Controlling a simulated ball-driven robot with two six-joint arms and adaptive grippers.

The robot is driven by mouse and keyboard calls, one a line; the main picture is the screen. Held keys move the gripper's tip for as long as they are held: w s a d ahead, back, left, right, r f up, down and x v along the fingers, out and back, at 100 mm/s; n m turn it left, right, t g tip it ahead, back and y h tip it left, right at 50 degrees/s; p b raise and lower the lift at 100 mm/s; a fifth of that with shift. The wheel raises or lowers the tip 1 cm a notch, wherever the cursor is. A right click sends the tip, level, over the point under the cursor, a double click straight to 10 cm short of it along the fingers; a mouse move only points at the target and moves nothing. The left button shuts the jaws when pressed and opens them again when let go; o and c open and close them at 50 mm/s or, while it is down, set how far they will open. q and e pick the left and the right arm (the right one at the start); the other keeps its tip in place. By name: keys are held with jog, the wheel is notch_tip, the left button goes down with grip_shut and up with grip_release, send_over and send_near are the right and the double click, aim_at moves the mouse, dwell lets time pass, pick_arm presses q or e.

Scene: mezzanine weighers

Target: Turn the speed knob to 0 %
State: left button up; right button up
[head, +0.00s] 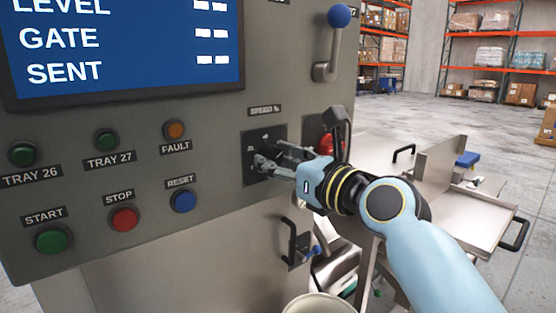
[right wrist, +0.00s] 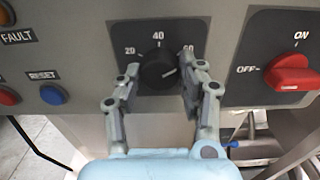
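The speed knob (right wrist: 158,70) is a round black knob on a dark scale plate (right wrist: 118,33) in the right wrist view. The marks 20 and 40 read clearly; the one at the right is partly covered by a finger. A short white line on the knob points right and slightly up. My right gripper (right wrist: 158,78) has its fingers apart, one on each side of the knob. The right finger is close to the knob, and a gap shows at the left finger. In the head view my right gripper (head: 264,162) is at the SPEED plate and partly hides the knob. My left gripper is not in view.
A red ON/OFF switch (right wrist: 291,73) sits right of the knob. The blue RESET button (head: 183,201) and red STOP button (head: 124,218) are to the left. A blue-balled lever (head: 339,17) stands above. A black handle (head: 289,241) is below.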

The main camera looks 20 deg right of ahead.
jog(key=c, duration=0.6)
